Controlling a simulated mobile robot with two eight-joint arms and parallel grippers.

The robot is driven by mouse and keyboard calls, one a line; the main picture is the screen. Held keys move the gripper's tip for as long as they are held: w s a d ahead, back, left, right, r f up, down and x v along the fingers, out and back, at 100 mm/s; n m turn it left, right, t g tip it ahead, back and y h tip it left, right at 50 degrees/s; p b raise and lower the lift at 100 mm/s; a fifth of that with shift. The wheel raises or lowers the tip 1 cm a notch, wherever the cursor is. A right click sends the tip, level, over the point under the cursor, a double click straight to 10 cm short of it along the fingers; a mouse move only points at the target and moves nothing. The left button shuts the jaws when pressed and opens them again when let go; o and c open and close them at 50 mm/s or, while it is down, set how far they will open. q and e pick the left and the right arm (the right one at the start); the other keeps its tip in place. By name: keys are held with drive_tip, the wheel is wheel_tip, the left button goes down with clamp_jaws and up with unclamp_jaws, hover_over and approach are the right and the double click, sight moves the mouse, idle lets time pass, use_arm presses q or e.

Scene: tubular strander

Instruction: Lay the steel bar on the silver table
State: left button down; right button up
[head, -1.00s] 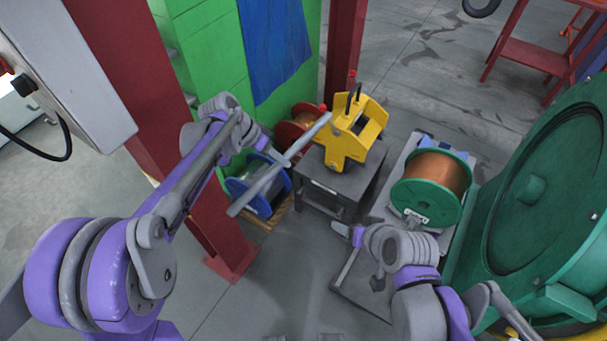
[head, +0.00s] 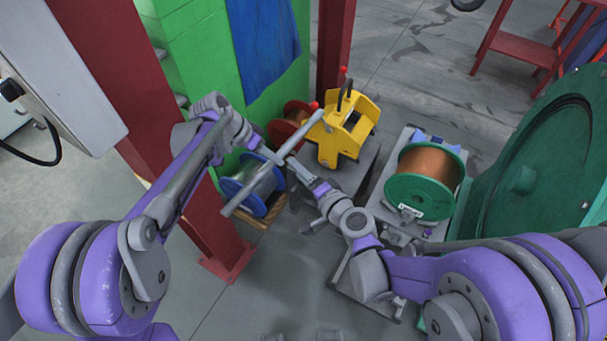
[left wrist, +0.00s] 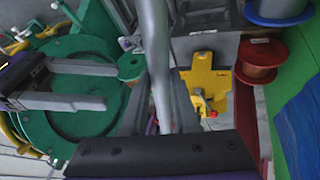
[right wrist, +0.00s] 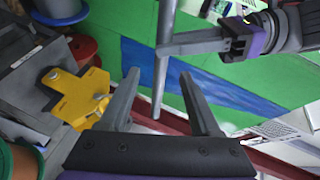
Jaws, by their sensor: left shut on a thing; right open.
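The steel bar (head: 250,185) is a long grey rod, held slanting in the air. My left gripper (head: 268,157) is shut on it near its middle; the left wrist view shows the bar (left wrist: 154,50) running up between the fingers. My right gripper (head: 298,194) is open and empty, to the right of the bar. In the right wrist view the bar (right wrist: 163,60) shows between the open fingertips, but the left wrist view shows a gap between them. A grey table (head: 366,172), probably the silver one, stands behind, partly hidden by my right arm.
A yellow fixture (head: 345,137) with an upright handle stands on the grey table. Blue (head: 233,187) and red (head: 281,130) spools lie left of it. A green spool of copper wire (head: 428,178) and a large green machine (head: 535,165) are at right. A red column (head: 135,110) is near my left arm.

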sight(283, 157)
drive_tip(key=x, duration=1)
drive_tip(key=shift+w+a, duration=0.1)
drive_tip(key=shift+w, duration=0.1)
drive_tip(key=shift+c, duration=0.3)
clamp_jaws()
idle(0.7)
use_arm(q)
drive_tip(key=c, duration=0.6)
unclamp_jaws()
drive_tip(key=shift+r, duration=0.1)
